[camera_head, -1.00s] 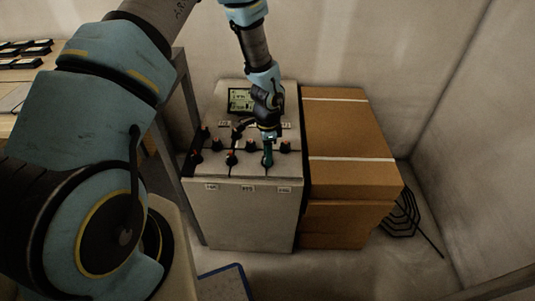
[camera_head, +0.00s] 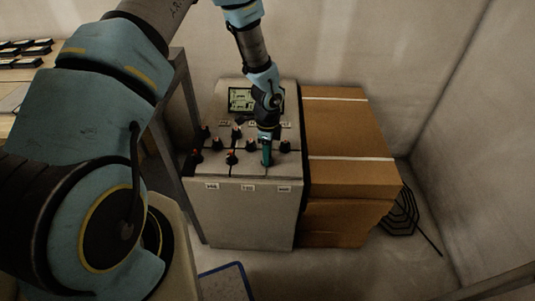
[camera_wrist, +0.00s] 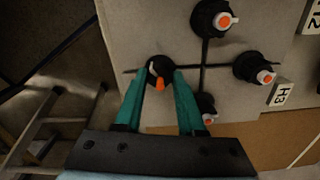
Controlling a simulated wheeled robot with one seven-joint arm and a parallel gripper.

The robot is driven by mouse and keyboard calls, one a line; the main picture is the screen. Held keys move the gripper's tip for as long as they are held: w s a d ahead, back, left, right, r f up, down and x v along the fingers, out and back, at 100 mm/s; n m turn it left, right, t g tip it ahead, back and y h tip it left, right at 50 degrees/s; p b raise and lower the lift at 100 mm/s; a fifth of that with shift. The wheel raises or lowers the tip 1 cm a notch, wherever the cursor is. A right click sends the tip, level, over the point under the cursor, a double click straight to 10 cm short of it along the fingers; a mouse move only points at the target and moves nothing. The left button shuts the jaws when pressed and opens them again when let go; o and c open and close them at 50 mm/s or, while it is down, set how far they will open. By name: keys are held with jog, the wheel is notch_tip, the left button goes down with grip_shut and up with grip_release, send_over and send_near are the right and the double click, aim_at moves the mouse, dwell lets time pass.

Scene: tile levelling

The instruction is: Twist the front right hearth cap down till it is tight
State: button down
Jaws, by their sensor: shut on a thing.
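My gripper (camera_wrist: 163,74) points down at the cabinet top, its two green fingers closed around a dark cap (camera_wrist: 160,66) with an orange and white top. The fingers stand on either side of the cap, which sits over a dark seam between pale tiles (camera_wrist: 155,35). In the head view my gripper (camera_head: 266,164) is at the right end of the front row of caps and hides most of the held cap. Whether the cap presses tight on the tiles cannot be told.
Other orange-topped caps stand close by, such as one at the front middle (camera_head: 231,158) and one to the right (camera_head: 285,147). A screen (camera_head: 241,99) is at the cabinet's back. Brown boxes (camera_head: 345,180) stand right of the cabinet, a grey post (camera_head: 188,130) left.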

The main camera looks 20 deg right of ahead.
jog(key=c, duration=0.5)
grip_release()
jog(key=shift+r, duration=0.1)
notch_tip(320, 180, up, 11)
dwell(0.5)
